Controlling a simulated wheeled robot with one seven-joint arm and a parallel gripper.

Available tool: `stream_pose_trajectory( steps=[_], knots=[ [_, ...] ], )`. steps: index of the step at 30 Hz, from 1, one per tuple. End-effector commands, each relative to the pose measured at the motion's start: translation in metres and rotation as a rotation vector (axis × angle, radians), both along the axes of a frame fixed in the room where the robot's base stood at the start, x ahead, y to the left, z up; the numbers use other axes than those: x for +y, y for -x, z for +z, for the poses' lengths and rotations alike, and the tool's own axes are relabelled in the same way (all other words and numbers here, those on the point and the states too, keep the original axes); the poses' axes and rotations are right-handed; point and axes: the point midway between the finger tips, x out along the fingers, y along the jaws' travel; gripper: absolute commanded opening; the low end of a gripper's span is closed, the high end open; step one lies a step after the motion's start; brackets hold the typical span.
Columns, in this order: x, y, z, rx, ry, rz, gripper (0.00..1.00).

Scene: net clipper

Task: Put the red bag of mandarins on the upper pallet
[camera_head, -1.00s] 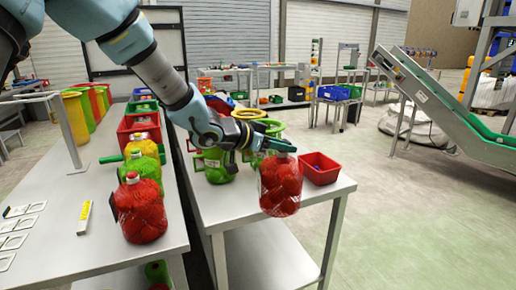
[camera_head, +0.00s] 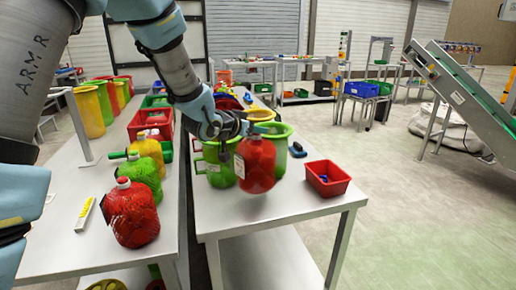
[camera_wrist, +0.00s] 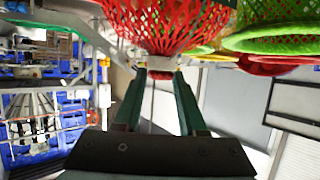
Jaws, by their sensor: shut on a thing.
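A red net bag of mandarins (camera_head: 256,165) hangs from my gripper (camera_head: 244,130) over the right-hand table in the head view. My gripper is shut on the bag's top. In the wrist view the red net (camera_wrist: 155,25) spreads beyond my two green fingers (camera_wrist: 160,85), which close on its neck. In the head view I cannot tell whether the bag's underside touches the table. Another red net bag (camera_head: 131,215) stands on the left table, with a green net bag (camera_head: 142,175) behind it. I cannot make out the upper pallet.
A small red bin (camera_head: 326,178) stands right of the held bag. Green baskets (camera_head: 218,165) stand just behind it. The front of the right table (camera_head: 275,208) is clear. A conveyor (camera_head: 465,85) stands at the far right.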

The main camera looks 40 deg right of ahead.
Motion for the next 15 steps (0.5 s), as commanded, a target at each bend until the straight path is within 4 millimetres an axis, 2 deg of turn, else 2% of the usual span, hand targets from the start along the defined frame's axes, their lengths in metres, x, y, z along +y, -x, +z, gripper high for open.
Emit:
stream_pose_trajectory(
  steps=[15],
  knots=[
    [-0.001, 0.000, -0.054, 0.000, 0.002, -0.001, 0.00]
  ],
)
